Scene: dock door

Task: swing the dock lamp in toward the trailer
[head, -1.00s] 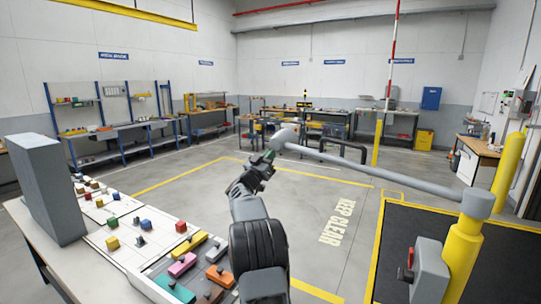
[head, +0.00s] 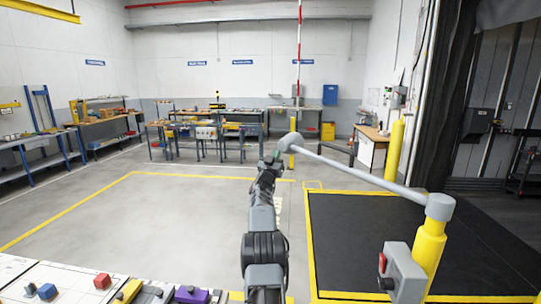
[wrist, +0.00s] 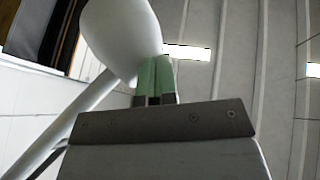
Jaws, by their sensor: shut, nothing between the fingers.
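The dock lamp is a grey arm (head: 360,173) on a yellow post (head: 428,255) at the right. It reaches left and away to a rounded grey lamp head (head: 291,143). My gripper (head: 273,158) is at the left underside of the head. In the wrist view the shut green fingertips (wrist: 154,78) are against or very close to the pale lamp head (wrist: 120,40); contact is hard to tell. Nothing is between the fingers. The dark dock opening (head: 500,105) is at the far right; the trailer itself is not clearly distinguishable.
A grey box with a red lever (head: 398,272) stands beside the post. A dark yellow-edged floor plate (head: 350,240) lies below the lamp arm. A table with coloured blocks (head: 75,290) is at lower left. The floor at left (head: 110,220) is clear.

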